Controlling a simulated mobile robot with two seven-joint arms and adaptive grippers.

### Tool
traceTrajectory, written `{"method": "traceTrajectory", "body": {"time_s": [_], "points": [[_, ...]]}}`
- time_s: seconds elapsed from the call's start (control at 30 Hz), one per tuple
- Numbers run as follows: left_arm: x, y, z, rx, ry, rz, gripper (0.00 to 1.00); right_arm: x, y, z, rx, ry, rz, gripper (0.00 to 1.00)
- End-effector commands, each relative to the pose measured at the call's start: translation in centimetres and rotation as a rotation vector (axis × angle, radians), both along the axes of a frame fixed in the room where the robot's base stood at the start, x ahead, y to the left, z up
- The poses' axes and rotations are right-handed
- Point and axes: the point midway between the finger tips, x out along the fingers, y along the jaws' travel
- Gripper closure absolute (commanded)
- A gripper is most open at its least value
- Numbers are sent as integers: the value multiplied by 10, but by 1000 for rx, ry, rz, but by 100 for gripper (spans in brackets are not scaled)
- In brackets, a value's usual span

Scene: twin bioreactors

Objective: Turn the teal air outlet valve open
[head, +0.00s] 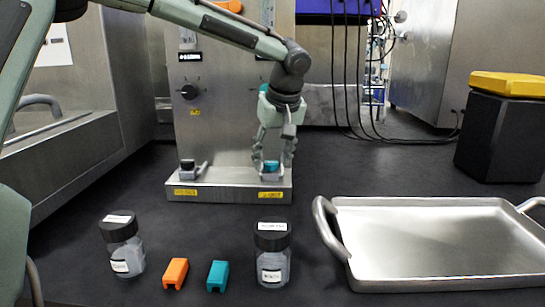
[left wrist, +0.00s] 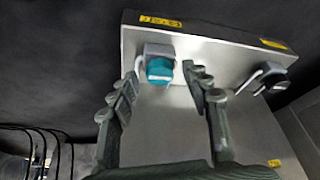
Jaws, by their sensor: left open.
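The teal air outlet valve (head: 271,167) sits at the right end of the low metal base of the steel panel. It also shows in the left wrist view as a teal knob (left wrist: 160,68) on a grey mount. My left gripper (head: 272,158) points down over the valve, its fingers open on either side of it. In the left wrist view the open fingertips (left wrist: 162,74) flank the teal knob, with gaps visible on both sides. Whether a finger touches it cannot be told. My right gripper is in neither view.
A black valve (head: 187,165) with a grey lever stands at the base's (head: 228,191) left end. In front are two jars (head: 122,245) (head: 272,258), an orange block (head: 175,273) and a teal block (head: 217,276). A metal tray (head: 440,240) lies right; black cables hang behind.

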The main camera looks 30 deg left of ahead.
Motion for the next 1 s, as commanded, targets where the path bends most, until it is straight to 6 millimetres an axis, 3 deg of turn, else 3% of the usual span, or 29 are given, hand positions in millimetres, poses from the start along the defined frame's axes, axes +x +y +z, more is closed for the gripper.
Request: {"method": "traceTrajectory", "body": {"time_s": [0.17,0.6,1.0], "points": [[-4,-7,20,0,-4,-2,52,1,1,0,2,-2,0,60],[-23,-33,98,-1,-3,0,52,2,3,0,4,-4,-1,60],[-26,-38,110,0,0,0,52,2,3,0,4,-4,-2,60]]}}
